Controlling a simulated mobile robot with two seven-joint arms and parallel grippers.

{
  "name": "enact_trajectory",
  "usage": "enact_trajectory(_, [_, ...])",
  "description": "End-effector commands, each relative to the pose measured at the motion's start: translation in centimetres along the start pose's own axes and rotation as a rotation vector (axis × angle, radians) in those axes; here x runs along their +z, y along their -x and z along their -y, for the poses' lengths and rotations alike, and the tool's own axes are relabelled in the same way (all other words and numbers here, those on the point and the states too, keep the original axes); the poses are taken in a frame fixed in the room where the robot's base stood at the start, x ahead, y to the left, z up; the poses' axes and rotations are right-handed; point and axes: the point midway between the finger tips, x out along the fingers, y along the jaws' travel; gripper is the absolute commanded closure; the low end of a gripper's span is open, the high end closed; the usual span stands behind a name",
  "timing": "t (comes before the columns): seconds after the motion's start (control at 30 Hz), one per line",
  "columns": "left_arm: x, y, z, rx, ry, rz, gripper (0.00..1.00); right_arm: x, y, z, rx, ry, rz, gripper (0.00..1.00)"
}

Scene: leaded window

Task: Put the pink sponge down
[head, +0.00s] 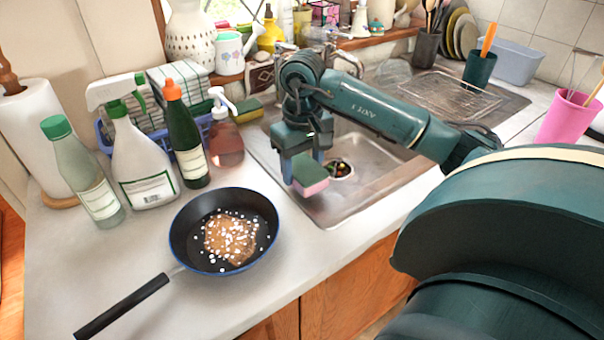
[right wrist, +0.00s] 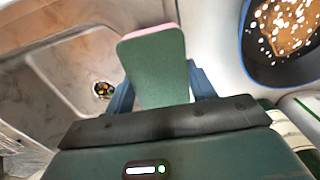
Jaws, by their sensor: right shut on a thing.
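The pink sponge (head: 312,186) has a green scouring side and a pink side. My right gripper (head: 302,168) is shut on it and holds it over the left part of the sink basin, near the basin's left edge. In the right wrist view the sponge's green face (right wrist: 157,70) stands between the two blue fingers of the right gripper (right wrist: 160,92), with a thin pink edge showing at the top. The gap between the sponge and the sink cannot be judged exactly. My left gripper is not in view.
A frying pan (head: 190,238) with food and white bits stands on the counter left of the sink (head: 335,212). Bottles, including a dark green one (head: 185,140), stand behind it. Another sponge (head: 247,112) lies by the soap dispenser (head: 226,145). Counter between pan and sink is clear.

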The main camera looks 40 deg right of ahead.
Motion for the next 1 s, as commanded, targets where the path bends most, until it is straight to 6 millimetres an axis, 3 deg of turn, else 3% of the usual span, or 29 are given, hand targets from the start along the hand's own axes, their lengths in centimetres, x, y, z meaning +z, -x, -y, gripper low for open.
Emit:
enact_trajectory(0.17, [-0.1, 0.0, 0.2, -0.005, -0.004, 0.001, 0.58, 0.0, -2.2, 0.0, -0.001, 0.0, 0.002, 0.63])
enact_trajectory(0.57, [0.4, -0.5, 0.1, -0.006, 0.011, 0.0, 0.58, 0.0, -2.9, 0.0, 0.0, 0.0, -0.001, 0.63])
enact_trajectory(0.6, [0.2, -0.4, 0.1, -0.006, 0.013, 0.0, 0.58, 0.0, -2.7, 0.0, 0.0, 0.0, -0.001, 0.42])
enact_trajectory(0.83, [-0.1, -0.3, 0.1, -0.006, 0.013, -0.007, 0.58, 0.0, -2.7, 0.0, 0.0, 0.0, 0.0, 0.24])
enact_trajectory(1.0, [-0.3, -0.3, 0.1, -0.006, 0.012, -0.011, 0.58, 0.0, -2.7, 0.0, -0.001, 0.0, 0.0, 0.23])
